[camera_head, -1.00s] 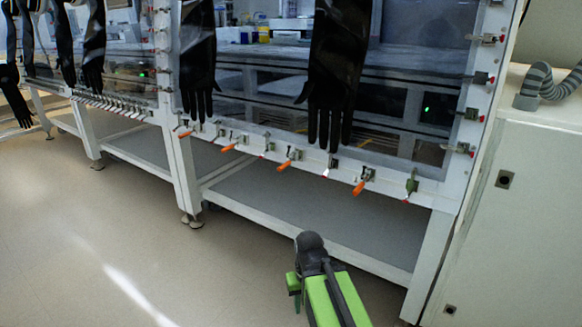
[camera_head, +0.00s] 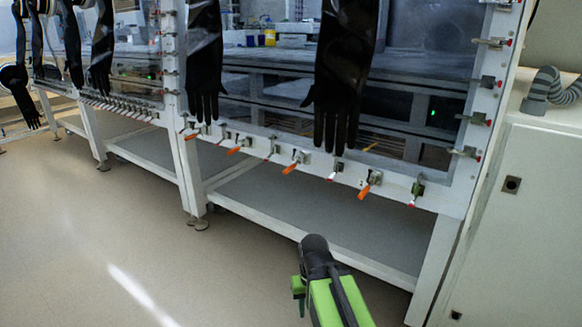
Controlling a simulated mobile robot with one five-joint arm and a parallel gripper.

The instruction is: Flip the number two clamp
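A row of small toggle clamps runs along the bottom rail of the glovebox front. Several have orange handles: one at the left (camera_head: 191,136), another (camera_head: 237,149), one near the middle (camera_head: 291,168) and one further right (camera_head: 366,190). Between and beside them are clamps with red tips, such as one at the right (camera_head: 415,193). I see no readable numbers, so I cannot tell which clamp is number two. My green and black arm rises from the bottom edge, below and apart from the clamps. I cannot make out my gripper's fingers or anything held.
Black gloves (camera_head: 342,85) hang over the window, some reaching down near the rail. More clamps line the right frame post (camera_head: 482,85). A grey lower shelf (camera_head: 330,215) and white legs stand under the rail. A white cabinet (camera_head: 530,200) is at right. The floor (camera_head: 90,230) is clear.

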